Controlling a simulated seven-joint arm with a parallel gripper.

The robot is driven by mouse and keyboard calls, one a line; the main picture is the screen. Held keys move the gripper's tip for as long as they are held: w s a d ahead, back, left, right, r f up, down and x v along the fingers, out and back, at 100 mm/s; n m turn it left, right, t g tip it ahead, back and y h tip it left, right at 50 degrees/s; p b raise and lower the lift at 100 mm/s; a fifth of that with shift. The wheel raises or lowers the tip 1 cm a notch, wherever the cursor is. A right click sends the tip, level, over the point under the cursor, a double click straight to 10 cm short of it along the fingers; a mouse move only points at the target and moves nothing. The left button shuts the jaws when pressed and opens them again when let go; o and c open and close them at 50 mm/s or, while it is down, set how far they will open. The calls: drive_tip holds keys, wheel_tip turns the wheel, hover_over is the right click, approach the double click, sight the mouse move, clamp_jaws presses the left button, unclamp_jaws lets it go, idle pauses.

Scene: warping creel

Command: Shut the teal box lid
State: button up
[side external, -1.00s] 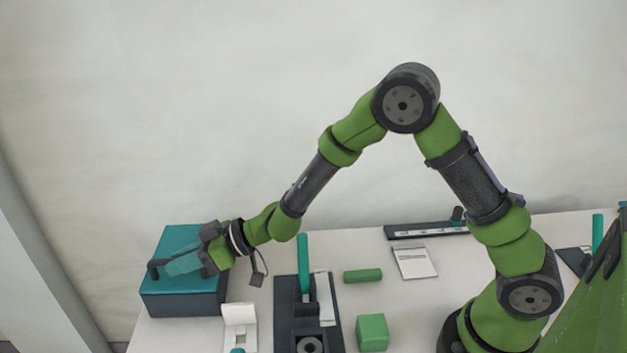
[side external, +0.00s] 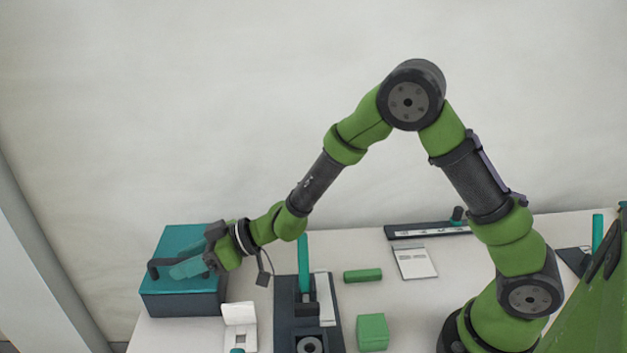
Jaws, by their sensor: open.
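The box (side external: 182,304) has dark walls and stands at the left end of the table. Its teal lid (side external: 182,238) lies flat on top and looks shut, with no gap visible at the rim. A dark bar-shaped handle (side external: 153,268) shows on the lid. My gripper (side external: 184,266) is open, its teal fingers low over the lid beside the handle. From this view I cannot tell whether the fingers touch the lid or handle. The gripper body hides the lid's right part.
A white open-topped piece (side external: 240,316) stands just right of the box. A dark fixture with an upright teal rod (side external: 303,262) is further right. A green cylinder (side external: 363,275), a green block (side external: 372,332) and a white card (side external: 416,262) lie beyond, with bare table between.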

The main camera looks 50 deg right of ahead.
drive_tip(key=v, duration=1.5)
drive_tip(key=shift+s+d, duration=0.2)
drive_tip(key=s+r+m+g+h, duration=0.1)
drive_tip(key=s+m+g+h, duration=0.1)
drive_tip(key=s+m+g, duration=0.7)
drive_tip(key=s+d+r+m+t+h, duration=0.2)
drive_tip(key=s+d+r+t+h, duration=0.4)
drive_tip(key=d, duration=0.4)
wheel_tip(320, 180, up, 2)
drive_tip(key=shift+s+d+r+m+t, duration=0.15)
drive_tip(key=shift+s+d+m+t, duration=0.15)
drive_tip(key=shift+s+t, duration=0.3)
